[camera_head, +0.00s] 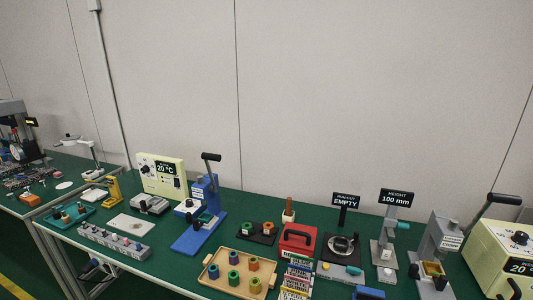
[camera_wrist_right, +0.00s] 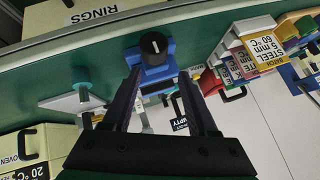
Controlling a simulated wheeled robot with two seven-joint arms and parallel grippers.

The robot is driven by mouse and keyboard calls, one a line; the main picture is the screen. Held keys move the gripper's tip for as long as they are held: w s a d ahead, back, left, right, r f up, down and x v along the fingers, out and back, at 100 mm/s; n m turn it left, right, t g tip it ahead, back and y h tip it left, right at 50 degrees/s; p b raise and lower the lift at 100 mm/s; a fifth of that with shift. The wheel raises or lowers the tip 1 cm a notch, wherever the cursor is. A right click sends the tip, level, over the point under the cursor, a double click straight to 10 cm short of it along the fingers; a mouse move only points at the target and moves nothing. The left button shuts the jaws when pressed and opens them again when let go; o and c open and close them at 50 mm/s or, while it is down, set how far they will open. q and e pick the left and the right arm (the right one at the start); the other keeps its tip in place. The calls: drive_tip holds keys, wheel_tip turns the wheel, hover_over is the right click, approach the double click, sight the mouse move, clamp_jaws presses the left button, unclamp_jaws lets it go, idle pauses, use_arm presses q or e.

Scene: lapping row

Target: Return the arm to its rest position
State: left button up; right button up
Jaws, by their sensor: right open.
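My right gripper (camera_wrist_right: 160,80) shows in the right wrist view with its two dark fingers spread apart and nothing held between them. Beyond the fingertips stands a blue device with a black knob (camera_wrist_right: 153,46); I cannot tell how far off it is. Neither of my arms nor grippers shows in the head view. My left gripper is in no view.
In the head view a green bench (camera_head: 165,240) carries a blue press (camera_head: 200,228), a wooden tray (camera_head: 213,286) of coloured rings, a red box (camera_head: 297,240) and a cream oven (camera_head: 497,256). The right wrist view shows a RINGS box (camera_wrist_right: 75,14) and batch boxes (camera_wrist_right: 262,48).

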drive_tip(key=s+a+f+n+g, duration=0.2)
drive_tip(key=s+n+g, duration=0.1)
drive_tip(key=s+n, duration=0.15)
drive_tip(key=s+a+f+n+g, duration=0.2)
drive_tip(key=s+n, duration=0.2)
drive_tip(key=s, duration=0.1)
wheel_tip(320, 180, down, 21)
drive_tip(key=s+g, duration=0.1)
drive_tip(key=s, duration=0.1)
drive_tip(key=s+d+f+g, duration=0.1)
drive_tip(key=s+d+f, duration=0.2)
drive_tip(key=s+f, duration=1.3)
drive_tip(key=shift+s+g, duration=0.4)
drive_tip(key=shift+s, duration=0.15)
